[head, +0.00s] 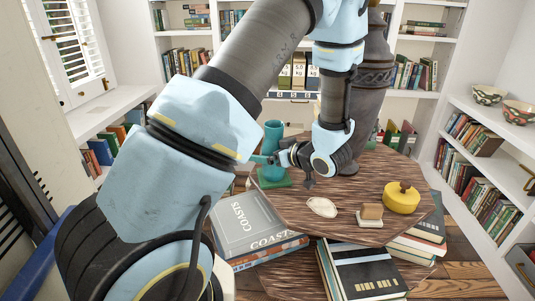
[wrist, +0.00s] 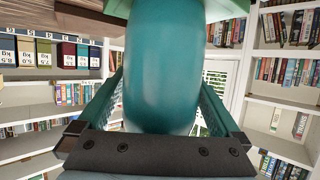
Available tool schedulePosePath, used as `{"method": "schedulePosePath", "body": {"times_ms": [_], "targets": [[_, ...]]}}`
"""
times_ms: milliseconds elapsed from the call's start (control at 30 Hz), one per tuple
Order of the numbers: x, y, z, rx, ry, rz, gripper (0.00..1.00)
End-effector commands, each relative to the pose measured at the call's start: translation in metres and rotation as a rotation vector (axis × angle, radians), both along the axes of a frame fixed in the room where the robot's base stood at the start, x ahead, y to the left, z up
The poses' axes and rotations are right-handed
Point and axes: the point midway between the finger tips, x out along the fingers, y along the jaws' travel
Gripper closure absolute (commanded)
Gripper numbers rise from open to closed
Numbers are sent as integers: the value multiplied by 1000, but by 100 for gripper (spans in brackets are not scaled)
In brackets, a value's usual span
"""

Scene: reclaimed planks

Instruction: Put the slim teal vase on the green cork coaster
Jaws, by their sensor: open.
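The slim teal vase (head: 273,135) stands upright at the left part of the wooden table, on the green cork coaster (head: 283,184). In the wrist view the vase (wrist: 165,70) fills the middle, and its foot meets the green coaster (wrist: 233,9) at the top edge. My gripper (head: 266,159) is open at the vase's lower half. Its two fingers lie on either side of the vase in the wrist view (wrist: 160,100), with small gaps showing near the fingertips. Part of the vase is hidden behind my gripper in the head view.
The wooden table (head: 300,228) also bears a white oval dish (head: 322,207), a brown block on a small white dish (head: 369,222) and a yellow lidded pot (head: 402,200). A tall dark urn-like shape (head: 372,80) rises behind my wrist. Books (head: 245,227) lie below the table edge.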

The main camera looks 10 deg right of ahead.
Motion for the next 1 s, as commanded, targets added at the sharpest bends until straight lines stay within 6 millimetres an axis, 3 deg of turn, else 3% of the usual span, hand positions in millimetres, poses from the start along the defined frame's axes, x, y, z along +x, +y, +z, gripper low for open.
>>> {"method": "schedulePosePath", "body": {"times_ms": [533, 733, 1000], "targets": [[-77, -54, 37, -2, 0, -4, 0], [-90, -62, 44, 0, 1, -2, 0], [-91, -63, 45, 0, 1, -1, 0]]}}
